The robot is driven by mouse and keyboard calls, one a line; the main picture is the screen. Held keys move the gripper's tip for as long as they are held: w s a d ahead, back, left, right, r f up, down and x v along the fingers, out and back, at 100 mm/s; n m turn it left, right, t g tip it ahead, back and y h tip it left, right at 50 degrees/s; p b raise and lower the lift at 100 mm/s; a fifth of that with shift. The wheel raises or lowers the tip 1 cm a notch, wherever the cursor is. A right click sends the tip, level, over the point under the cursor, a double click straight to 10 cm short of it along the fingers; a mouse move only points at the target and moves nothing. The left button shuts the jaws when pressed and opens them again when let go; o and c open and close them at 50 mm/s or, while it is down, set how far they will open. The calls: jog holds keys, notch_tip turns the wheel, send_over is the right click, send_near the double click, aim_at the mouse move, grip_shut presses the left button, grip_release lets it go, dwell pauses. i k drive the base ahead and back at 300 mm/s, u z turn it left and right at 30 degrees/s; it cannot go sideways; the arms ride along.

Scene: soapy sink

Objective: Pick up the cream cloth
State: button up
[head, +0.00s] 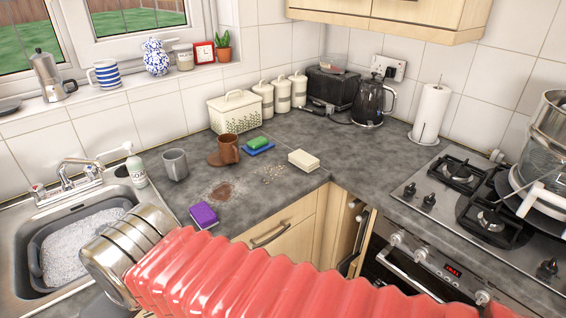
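The cream cloth (304,160) appears as a thick, folded, block-like cream piece. It lies flat on the grey worktop (340,150) in the head view, right of centre and close to the front edge at the inner corner. Nothing covers it. My red ribbed arm crosses the bottom of the view, below and in front of the cloth, apart from it in the picture. The fingers of my gripper do not show, so I cannot see whether they hold anything.
A green sponge on a blue cloth (258,146), a brown mug (228,149), a grey mug (176,164) and a purple sponge (204,215) stand left of the cloth. Crumbs (271,174) and a brown stain (221,191) lie nearby. The hob (470,205) is to the right.

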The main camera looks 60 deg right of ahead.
aim_at(307, 163)
jog(key=u, duration=0.4)
jog(key=k, duration=1.05)
jog(key=z, duration=1.15)
jog(key=i, duration=1)
jog(key=z, duration=0.05)
